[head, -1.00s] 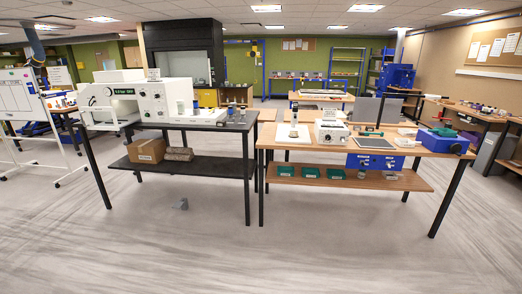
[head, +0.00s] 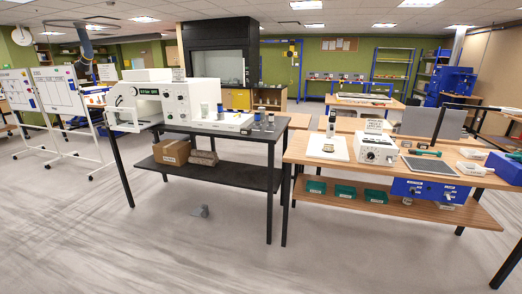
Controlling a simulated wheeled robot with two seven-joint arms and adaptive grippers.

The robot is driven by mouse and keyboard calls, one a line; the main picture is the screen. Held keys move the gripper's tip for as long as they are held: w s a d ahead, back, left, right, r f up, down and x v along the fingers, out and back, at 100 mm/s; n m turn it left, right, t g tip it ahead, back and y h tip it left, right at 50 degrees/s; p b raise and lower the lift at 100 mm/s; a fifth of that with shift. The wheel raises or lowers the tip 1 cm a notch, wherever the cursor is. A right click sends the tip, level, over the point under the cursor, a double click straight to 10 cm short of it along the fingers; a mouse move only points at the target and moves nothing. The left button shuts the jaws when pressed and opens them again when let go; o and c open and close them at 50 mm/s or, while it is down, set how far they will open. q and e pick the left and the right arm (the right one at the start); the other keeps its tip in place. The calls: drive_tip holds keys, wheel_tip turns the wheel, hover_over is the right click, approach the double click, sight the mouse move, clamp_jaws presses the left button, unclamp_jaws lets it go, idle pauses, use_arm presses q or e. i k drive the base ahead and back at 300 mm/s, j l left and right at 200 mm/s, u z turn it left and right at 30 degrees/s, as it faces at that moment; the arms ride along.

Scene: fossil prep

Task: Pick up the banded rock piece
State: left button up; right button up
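I cannot make out a piece that is clearly the banded rock. A small grey object (head: 200,211) lies on the floor below the dark table; whether it is rock or something else is too small to tell. A brownish-grey lump (head: 203,158) lies on the dark table's lower shelf beside a cardboard box (head: 172,152); I see no clear bands on it. Small items on the wooden bench are too small to identify as rock. Neither of my grippers is in view.
The dark table (head: 262,137) carries white machines (head: 200,100) and small jars. The wooden bench (head: 300,149) at right holds a white control box (head: 376,150), with green trays (head: 345,191) and blue drawers (head: 430,189) below. Whiteboards (head: 58,90) stand left. The front floor is clear.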

sight(244, 129)
drive_tip(key=i+l+u, duration=0.25)
drive_tip(key=i+l, duration=0.2)
drive_tip(key=i+l+u, duration=0.25)
drive_tip(key=i+l, duration=0.15)
drive_tip(key=l, duration=0.25)
